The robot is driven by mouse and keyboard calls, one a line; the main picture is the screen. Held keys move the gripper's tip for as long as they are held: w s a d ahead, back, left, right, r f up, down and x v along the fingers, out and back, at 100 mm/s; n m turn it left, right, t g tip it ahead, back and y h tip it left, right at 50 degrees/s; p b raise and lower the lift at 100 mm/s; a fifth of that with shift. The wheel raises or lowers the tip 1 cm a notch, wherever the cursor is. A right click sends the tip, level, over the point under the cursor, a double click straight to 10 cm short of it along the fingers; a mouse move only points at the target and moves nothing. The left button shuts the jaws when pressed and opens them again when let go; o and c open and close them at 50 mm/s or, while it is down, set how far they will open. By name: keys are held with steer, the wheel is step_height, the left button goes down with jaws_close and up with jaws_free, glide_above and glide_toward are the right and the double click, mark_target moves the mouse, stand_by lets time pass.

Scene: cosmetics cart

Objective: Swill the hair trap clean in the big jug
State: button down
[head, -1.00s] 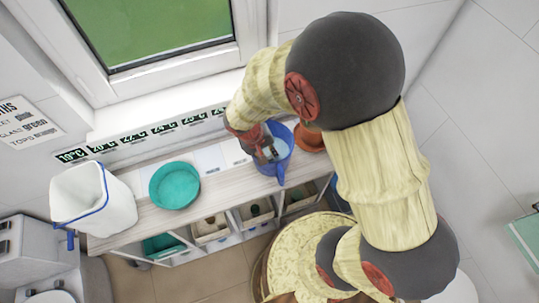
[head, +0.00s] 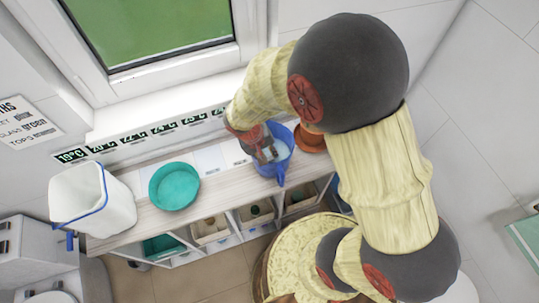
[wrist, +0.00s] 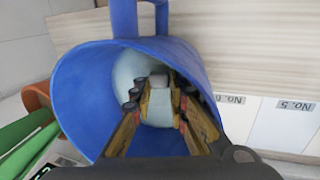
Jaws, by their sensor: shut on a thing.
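The big jug (head: 285,172) is blue and stands on the shelf top under the window, with pale liquid inside. In the wrist view I look into the open mouth of the jug (wrist: 85,85), its handle at the top. My gripper (head: 266,153) reaches down into the jug; its fingers (wrist: 160,100) are inside the rim. They are shut on a small pale grey piece (wrist: 158,82), which I take to be the hair trap. Its lower part is hidden, and I cannot tell how deep it sits in the liquid.
A teal bowl (head: 174,187) and a white bin with a blue rim (head: 92,205) stand left of the jug. A terracotta dish (head: 309,139) is close on its right. Bins sit in the compartments below. Numbered cards lie along the shelf.

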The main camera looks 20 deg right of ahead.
steer(key=shift+s, duration=0.15)
step_height(320, 180, up, 18)
steer(key=p, duration=1.1)
steer(key=shift+f+p, duration=0.2)
steer(key=shift+p, duration=0.2)
stand_by(0.4)
